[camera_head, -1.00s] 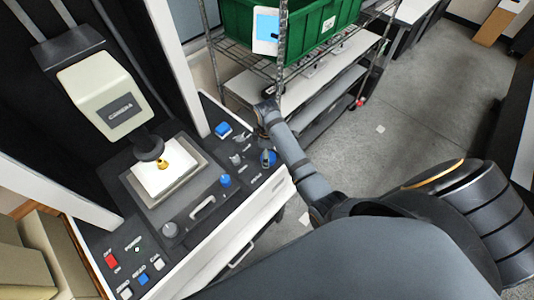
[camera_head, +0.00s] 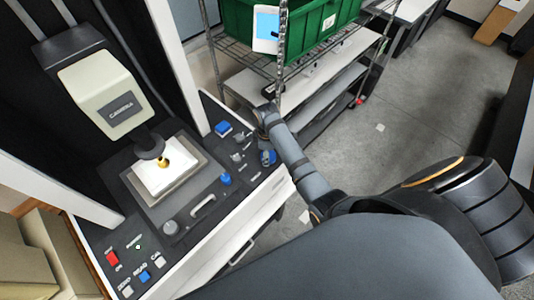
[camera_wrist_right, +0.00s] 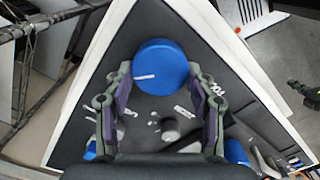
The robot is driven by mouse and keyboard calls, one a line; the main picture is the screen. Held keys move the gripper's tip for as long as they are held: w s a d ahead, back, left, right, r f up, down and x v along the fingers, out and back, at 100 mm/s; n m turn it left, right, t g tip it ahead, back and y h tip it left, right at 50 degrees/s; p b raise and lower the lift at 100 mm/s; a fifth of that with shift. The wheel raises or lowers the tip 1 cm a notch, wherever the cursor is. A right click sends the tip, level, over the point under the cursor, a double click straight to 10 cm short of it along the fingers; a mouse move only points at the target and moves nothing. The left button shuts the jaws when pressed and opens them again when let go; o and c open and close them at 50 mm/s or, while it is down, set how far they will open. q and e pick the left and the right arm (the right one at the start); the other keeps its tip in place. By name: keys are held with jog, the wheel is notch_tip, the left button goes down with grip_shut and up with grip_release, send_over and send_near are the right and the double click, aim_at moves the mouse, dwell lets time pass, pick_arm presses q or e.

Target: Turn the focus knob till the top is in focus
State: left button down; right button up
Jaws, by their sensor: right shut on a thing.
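The blue focus knob (camera_wrist_right: 161,66), with a white pointer line on its top, stands at the panel's right corner; it also shows in the head view (camera_head: 268,157). My right gripper (camera_wrist_right: 161,72) has a finger on each side of the knob and is shut on it. A small brass part (camera_head: 163,161) sits on the bright stage (camera_head: 158,182) under the camera head (camera_head: 107,95) and its dark lens. Whether its top looks sharp cannot be told, as no screen image of it is in view. My left gripper is not in view.
A wire rack with a green bin (camera_head: 310,22) stands behind the panel. Open floor lies to the right.

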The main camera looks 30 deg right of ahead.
jog(key=m, duration=0.6)
jog(key=shift+w+d, duration=0.1)
jog(key=shift+d, duration=0.05)
jog(key=m, duration=0.6)
jog(key=shift+d, duration=0.15)
jog(key=m, duration=0.6)
jog(key=shift+d+m, duration=0.15)
jog(key=shift+m, duration=0.25)
jog(key=m, duration=0.6)
jog(key=shift+d+m, duration=0.1)
jog(key=shift+m, duration=0.2)
jog(key=o, duration=1.2)
jog(key=shift+c, duration=0.2)
